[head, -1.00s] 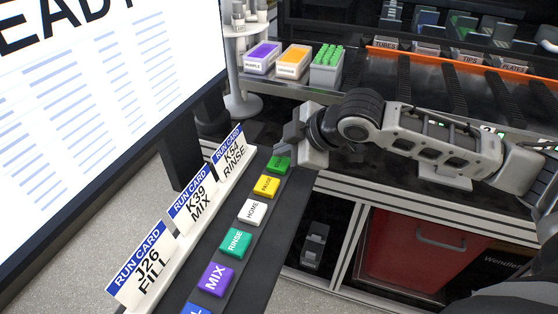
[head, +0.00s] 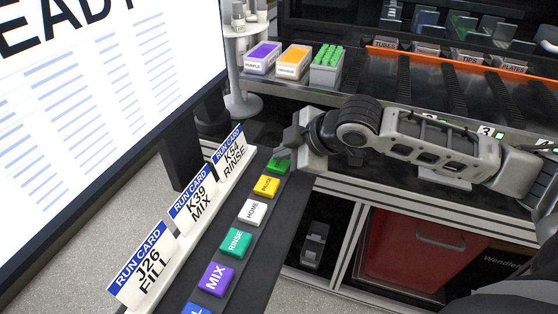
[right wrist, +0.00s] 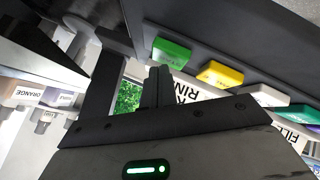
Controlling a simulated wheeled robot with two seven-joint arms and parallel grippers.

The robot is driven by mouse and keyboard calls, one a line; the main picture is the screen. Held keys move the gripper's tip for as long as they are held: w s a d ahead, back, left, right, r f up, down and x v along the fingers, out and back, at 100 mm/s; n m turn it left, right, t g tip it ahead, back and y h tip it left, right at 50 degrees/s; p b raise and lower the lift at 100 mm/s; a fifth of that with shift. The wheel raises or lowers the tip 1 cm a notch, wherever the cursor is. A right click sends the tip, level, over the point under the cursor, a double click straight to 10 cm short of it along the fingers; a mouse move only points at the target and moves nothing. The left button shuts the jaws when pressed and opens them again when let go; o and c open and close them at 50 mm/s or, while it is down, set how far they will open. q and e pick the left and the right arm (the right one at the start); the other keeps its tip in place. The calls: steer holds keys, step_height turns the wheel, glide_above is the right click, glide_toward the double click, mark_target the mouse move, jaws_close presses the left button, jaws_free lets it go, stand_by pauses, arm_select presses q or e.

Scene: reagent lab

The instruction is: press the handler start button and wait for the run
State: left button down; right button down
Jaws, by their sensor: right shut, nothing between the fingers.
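The green button (head: 277,166) is at the far end of a dark panel (head: 262,262), in a row of coloured buttons. Its label is too small or covered to read. My right gripper (head: 287,147) is shut and empty, with its fingertips right at the green button and partly covering it. I cannot tell whether they touch it. In the right wrist view the shut fingers (right wrist: 157,86) show just beside the green button (right wrist: 170,52). A large screen (head: 85,100) shows big letters, cut off, ending in "EADY". My left gripper is not in view.
The yellow PAUSE button (head: 266,186) and white HOME button (head: 253,211) sit nearest the green one. RINSE (head: 236,242) and MIX (head: 216,279) follow. Run cards (head: 143,268) stand in a white rack beside the panel. Purple, orange and green-topped boxes (head: 327,66) stand on the deck behind.

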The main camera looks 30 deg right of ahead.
mark_target(284, 164)
steer(key=shift+f, duration=0.55)
steer(key=shift+r, duration=0.1)
stand_by(0.5)
steer(key=shift+r+p, duration=0.85)
steer(key=shift+p, duration=0.35)
steer(key=shift+r, duration=0.1)
step_height(284, 164, up, 3)
steer(key=p, duration=0.3)
steer(key=shift+r, duration=0.95)
